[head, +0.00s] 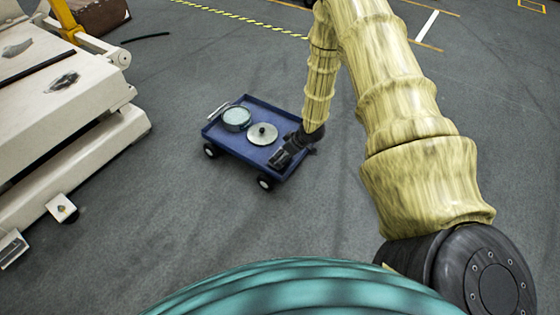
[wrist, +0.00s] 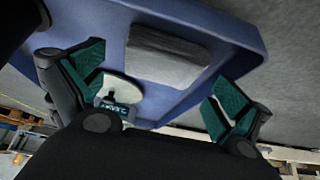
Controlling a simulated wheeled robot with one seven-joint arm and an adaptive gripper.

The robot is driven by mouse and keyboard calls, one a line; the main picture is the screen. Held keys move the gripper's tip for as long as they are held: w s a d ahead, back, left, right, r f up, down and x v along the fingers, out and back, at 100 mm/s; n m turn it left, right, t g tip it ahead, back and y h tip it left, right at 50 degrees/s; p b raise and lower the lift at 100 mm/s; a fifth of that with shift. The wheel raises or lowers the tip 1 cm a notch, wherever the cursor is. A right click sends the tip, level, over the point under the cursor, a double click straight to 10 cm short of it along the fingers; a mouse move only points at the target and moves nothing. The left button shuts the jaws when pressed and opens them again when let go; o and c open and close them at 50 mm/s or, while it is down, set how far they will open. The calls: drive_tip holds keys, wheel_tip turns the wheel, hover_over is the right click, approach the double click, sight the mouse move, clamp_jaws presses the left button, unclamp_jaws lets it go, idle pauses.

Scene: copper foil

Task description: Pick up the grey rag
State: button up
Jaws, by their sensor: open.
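The grey rag (wrist: 166,60) lies as a flat, roughly rectangular folded piece on the blue cart's tray (wrist: 228,25) in the wrist view. In the head view I cannot make it out; my gripper and forearm cover that end of the cart. My gripper (wrist: 158,78) is open and empty, its two green-padded fingers spread on either side of the rag's near side. In the head view my gripper (head: 287,152) is low over the cart's right end. I cannot tell the exact gap between fingers and rag.
The blue cart (head: 222,140) also holds a round container (head: 237,117) and a round lid with a dark knob (head: 262,133), close to my gripper. The cart has a raised rim and wheels. A big white machine (head: 75,95) stands at left; grey floor around the cart is clear.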

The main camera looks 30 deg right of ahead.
drive_tip(key=b+x, duration=0.1)
drive_tip(key=x, duration=0.2)
drive_tip(key=shift+f+b, duration=0.1)
drive_tip(key=shift+b, duration=0.2)
drive_tip(key=c, duration=1)
drive_tip(key=shift+o, duration=0.2)
drive_tip(key=shift+r+p, duration=0.45)
drive_tip(key=shift+r, duration=0.1)
wheel_tip(320, 180, up, 3)
drive_tip(key=shift+p, duration=1.2)
drive_tip(key=s+a+p, duration=0.2)
drive_tip(key=s+p, duration=0.4)
drive_tip(key=s, duration=0.9)
drive_tip(key=shift+s+r, duration=0.4)
drive_tip(key=shift+r, duration=0.1)
